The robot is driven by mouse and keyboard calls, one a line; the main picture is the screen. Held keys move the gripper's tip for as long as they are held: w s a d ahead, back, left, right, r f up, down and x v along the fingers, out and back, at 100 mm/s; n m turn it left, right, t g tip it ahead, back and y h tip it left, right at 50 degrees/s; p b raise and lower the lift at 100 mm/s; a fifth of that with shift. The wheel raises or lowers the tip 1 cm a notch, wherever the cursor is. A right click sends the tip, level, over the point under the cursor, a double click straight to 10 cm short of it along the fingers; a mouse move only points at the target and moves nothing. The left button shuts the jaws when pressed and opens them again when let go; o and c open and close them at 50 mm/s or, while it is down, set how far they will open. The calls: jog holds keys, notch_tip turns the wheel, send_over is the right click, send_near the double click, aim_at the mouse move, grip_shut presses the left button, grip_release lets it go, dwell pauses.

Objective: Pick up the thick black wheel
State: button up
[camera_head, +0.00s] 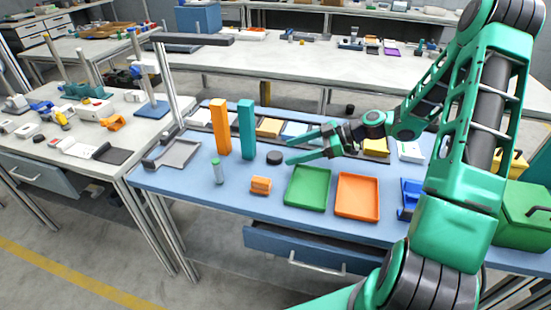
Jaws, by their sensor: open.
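The thick black wheel (274,158) lies flat on the blue-topped workbench (237,188), in front of the teal upright block. My gripper (289,152) reaches in from the right, its green fingers spread and pointing left toward the wheel. The fingertips are just to the right of the wheel, and nothing shows between them. Whether a fingertip touches the wheel, I cannot tell.
Tall orange (220,128) and teal (246,129) blocks stand behind and left of the wheel. An orange piece (261,185) and a small capped bottle (217,171) are nearer the front. Green (308,187) and orange (358,196) trays lie below my gripper. Bins line the back.

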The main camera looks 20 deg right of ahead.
aim_at(277, 155)
jog(key=shift+x, duration=2.65)
jog(key=shift+r, duration=0.15)
jog(key=c, duration=1.1)
